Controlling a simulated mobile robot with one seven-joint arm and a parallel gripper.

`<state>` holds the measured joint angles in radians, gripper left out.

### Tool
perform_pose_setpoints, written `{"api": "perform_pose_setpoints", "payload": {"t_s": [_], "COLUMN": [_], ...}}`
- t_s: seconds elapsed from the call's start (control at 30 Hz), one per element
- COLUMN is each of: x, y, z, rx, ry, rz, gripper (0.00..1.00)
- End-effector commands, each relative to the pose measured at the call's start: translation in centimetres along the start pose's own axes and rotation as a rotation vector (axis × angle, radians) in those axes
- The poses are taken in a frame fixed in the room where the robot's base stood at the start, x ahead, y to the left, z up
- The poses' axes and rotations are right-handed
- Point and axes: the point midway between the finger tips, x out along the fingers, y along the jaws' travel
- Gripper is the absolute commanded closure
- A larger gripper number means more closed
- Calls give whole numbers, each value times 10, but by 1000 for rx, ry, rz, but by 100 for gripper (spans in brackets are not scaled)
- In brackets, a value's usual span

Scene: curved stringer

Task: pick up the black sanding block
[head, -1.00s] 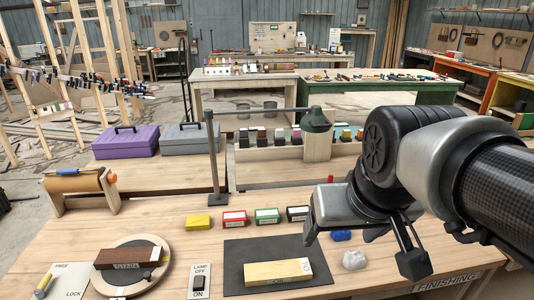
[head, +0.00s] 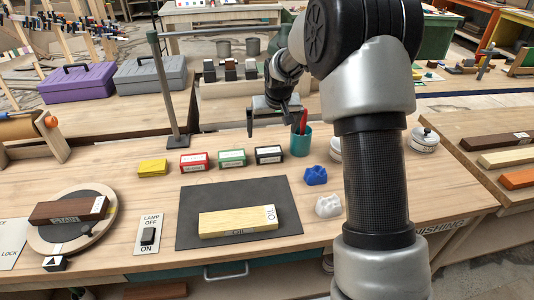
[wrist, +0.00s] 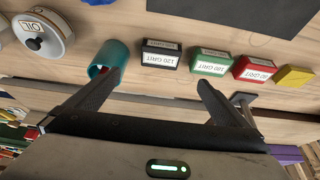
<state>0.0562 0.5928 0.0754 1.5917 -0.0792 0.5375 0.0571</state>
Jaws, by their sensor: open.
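The black sanding block (head: 269,155), with a white label, sits on the workbench at the right end of a row of blocks. It also shows in the wrist view (wrist: 162,56), in line with the gap between my fingertips and beyond them. My gripper (head: 273,122) is open and empty, above and behind the block in the head view. Its two fingers spread wide in the wrist view (wrist: 163,82). The left finger there overlaps the teal cup (wrist: 108,62); I cannot tell whether they touch.
Green (head: 232,158), red (head: 194,161) and yellow (head: 153,168) blocks stand left of the black one. The teal cup with red-handled items (head: 301,141) stands close on its right. Blue and white lumps lie right.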

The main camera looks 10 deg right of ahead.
Motion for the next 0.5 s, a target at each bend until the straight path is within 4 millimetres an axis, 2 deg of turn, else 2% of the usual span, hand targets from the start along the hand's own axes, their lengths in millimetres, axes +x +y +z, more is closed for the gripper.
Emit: {"api": "perform_pose_setpoints", "payload": {"t_s": [0.03,0.3,0.5], "x": [13,71,98], "y": [0,0,0], "z": [2,2,1], "rx": [0,0,0], "ry": [-4,-3,-2], "rz": [0,0,0], "gripper": [0,0,0]}}
